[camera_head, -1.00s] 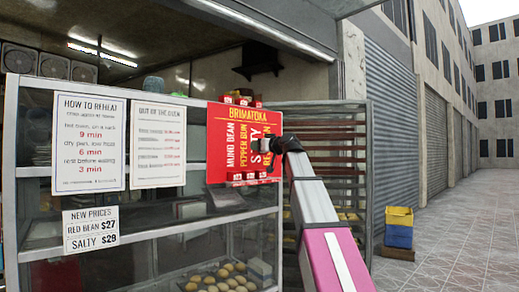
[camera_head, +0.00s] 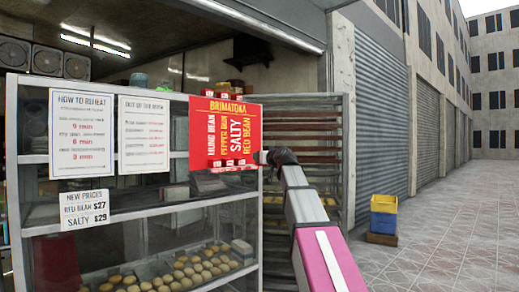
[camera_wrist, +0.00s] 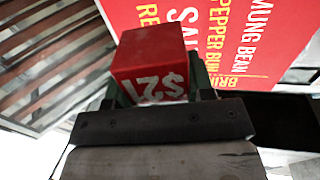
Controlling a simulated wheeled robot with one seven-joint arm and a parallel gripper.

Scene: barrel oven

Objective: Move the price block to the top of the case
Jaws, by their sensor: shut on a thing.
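In the head view my gripper (camera_head: 268,157) is at the right edge of the red menu sign (camera_head: 226,130), near the case's right end; I cannot make out the held block clearly there. The glass-fronted case (camera_head: 135,209) fills the left. On its top, above the sign, stand small red blocks (camera_head: 222,96). More small red-and-white blocks (camera_head: 228,164) show along the sign's lower edge.
White notices (camera_head: 81,132) and a price card (camera_head: 84,209) hang on the case front. Buns (camera_head: 190,270) lie inside. A slatted rack (camera_head: 325,135) stands behind my arm. Yellow and blue crates (camera_head: 384,215) stand on the pavement at right, which is otherwise open.

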